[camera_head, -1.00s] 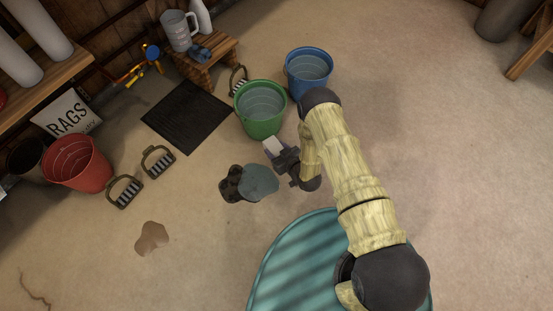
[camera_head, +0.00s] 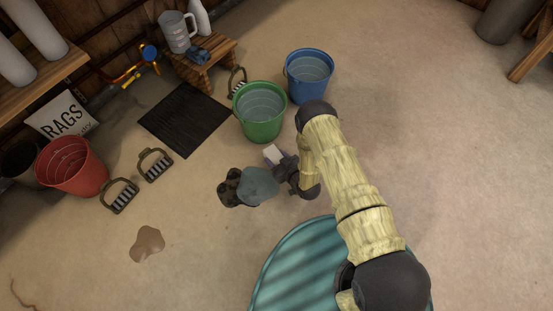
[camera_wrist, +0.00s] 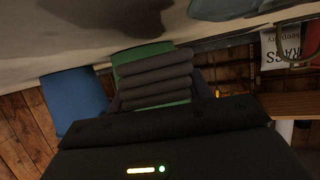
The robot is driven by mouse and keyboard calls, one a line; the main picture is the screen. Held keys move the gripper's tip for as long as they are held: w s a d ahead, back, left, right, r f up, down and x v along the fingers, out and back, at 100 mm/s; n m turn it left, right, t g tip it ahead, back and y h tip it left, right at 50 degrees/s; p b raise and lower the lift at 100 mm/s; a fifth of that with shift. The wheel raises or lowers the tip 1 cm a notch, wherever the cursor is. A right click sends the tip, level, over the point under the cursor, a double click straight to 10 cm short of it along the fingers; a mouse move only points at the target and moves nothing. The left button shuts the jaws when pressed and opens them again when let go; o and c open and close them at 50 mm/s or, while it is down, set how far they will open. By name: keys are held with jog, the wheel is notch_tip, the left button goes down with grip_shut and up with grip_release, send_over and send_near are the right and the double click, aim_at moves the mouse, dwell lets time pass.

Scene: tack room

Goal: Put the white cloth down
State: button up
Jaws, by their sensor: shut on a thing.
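My gripper (camera_head: 279,160) is shut on the white cloth (camera_head: 271,153), which shows as a small pale patch at the fingertips in the head view. The gripper and cloth appear in front of the green bucket (camera_head: 260,112), apart from it in the picture. Their height above the floor is hard to tell. In the wrist view, a dark ridged finger (camera_wrist: 155,80) covers part of the green bucket, and I cannot make out the cloth there.
A grey-teal thing with dark lumps (camera_head: 260,186) lies left of my gripper. The floor at right is clear.

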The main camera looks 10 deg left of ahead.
jog(key=shift+f+b, duration=0.35)
jog(key=shift+f, duration=0.2)
jog(key=o, duration=1.1)
jog(key=shift+r, duration=0.2)
jog(key=shift+r+p+v, duration=0.15)
jog(key=shift+p+v, duration=1.95)
jog(key=shift+v, duration=1)
jog(key=shift+r+p+v, duration=0.15)
jog(key=shift+p+v, duration=1.95)
jog(key=shift+v, duration=0.95)
jog(key=shift+a, duration=0.1)
